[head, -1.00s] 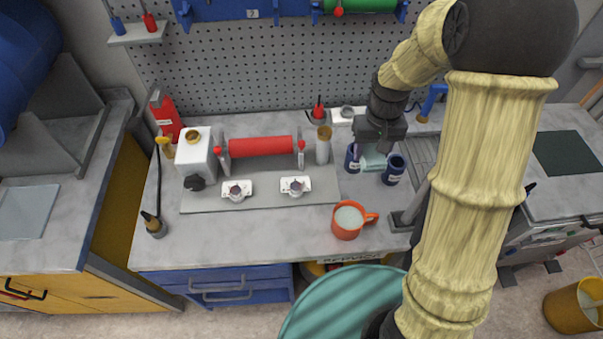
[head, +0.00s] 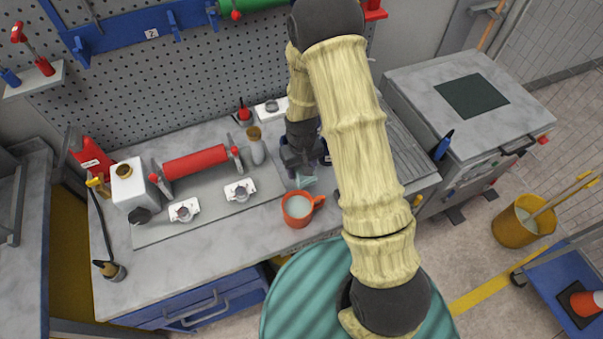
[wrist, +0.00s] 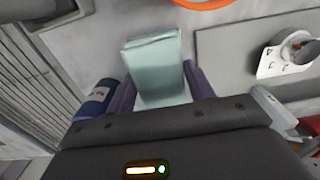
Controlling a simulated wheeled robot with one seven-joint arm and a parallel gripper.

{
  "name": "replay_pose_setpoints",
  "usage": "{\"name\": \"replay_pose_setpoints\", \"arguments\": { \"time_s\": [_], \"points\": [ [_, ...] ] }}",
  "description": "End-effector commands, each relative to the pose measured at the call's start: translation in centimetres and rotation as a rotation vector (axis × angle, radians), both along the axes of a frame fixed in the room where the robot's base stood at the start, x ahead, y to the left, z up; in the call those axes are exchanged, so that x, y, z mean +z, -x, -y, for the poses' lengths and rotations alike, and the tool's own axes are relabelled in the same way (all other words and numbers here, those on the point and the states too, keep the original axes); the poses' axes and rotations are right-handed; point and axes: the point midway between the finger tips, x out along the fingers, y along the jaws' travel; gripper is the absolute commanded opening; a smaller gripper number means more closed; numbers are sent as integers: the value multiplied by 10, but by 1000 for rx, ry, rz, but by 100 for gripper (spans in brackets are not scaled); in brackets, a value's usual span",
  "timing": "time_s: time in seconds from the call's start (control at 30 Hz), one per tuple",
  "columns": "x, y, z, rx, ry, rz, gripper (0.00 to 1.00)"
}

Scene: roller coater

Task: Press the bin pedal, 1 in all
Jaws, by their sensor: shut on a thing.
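No bin pedal can be made out in either view. My gripper (head: 303,178) is shut on a pale teal folded piece (head: 306,183), perhaps a cloth or pad, over the workbench (head: 225,242). In the wrist view the teal piece (wrist: 157,70) sits between the two purple fingers. My gripper is just behind an orange mug (head: 298,208) with pale contents. I cannot tell whether the teal piece touches the bench.
A red roller (head: 195,162) on a grey plate stands left of my gripper. A blue labelled jar (wrist: 93,103) is close beside it. A yellow bucket (head: 523,222) with a stick stands on the floor at right, near a blue cart (head: 570,285).

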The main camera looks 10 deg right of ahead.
Motion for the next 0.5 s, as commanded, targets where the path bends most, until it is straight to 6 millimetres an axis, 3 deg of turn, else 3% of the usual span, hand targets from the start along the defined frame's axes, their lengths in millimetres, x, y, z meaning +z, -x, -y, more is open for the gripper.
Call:
{"name": "replay_pose_setpoints", "arguments": {
  "time_s": [0.37, 0.5],
  "points": [
    [-4, 0, 0, 0, 0, 1, 28],
    [-14, 1, 0, 0, 1, -3, 28]
  ]
}}
